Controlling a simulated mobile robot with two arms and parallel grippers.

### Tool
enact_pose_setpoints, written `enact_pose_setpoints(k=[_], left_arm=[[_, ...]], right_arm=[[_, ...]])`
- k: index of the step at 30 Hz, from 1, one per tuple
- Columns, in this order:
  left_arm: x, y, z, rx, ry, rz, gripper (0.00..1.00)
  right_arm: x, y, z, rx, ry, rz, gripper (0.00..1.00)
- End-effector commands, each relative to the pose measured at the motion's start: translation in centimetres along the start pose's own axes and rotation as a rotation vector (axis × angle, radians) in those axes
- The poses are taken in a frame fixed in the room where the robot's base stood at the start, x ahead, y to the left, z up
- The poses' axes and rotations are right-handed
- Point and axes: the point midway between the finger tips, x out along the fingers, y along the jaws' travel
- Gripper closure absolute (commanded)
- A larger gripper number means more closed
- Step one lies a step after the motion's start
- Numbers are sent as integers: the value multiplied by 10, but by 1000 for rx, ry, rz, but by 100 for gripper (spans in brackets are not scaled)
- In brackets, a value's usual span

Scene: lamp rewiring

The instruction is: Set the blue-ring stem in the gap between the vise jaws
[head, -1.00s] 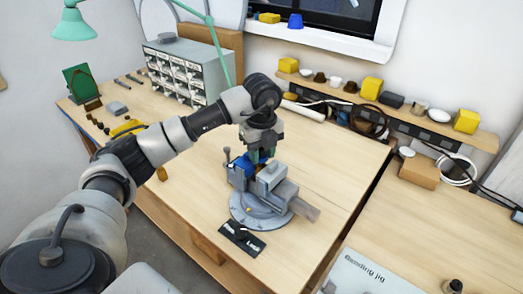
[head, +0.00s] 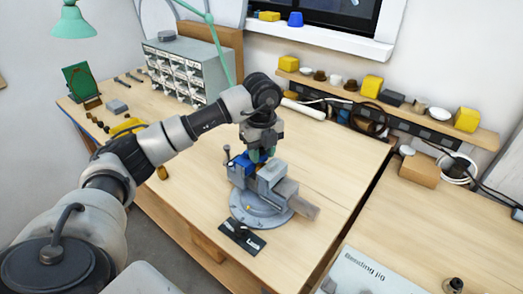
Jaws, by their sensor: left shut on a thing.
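The vise (head: 262,208) stands on the wooden bench, a blue-grey body on a round grey base. My left gripper (head: 260,155) points down right over the vise jaws (head: 271,175). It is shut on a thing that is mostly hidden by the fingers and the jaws. A small blue part (head: 242,162) shows at the left of the fingers, but I cannot tell whether it belongs to the stem or the vise. I cannot make out the blue-ring stem itself, nor how deep it sits between the jaws. My right gripper is not in view.
A dark label plate (head: 242,237) lies in front of the vise. A drawer cabinet (head: 185,72) stands at the back left. A shelf (head: 400,108) with small parts runs along the wall.

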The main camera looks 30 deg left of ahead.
Motion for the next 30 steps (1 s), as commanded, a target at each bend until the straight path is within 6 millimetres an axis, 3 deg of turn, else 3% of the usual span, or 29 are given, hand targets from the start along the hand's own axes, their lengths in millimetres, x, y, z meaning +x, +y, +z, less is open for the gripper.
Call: enact_pose_setpoints(k=[1, 2, 7, 19, 30], left_arm=[[0, 0, 0, 0, -1, -1, 100], [0, 0, 0, -1, -1, -2, 62], [0, 0, 0, 0, 0, -1, 36], [-8, -1, 0, 0, -1, -3, 35], [-81, -1, 1, -1, -3, -5, 35]], right_arm=[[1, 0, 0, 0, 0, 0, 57], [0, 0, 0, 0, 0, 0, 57], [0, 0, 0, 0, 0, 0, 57], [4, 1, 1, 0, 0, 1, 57], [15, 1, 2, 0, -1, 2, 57]])
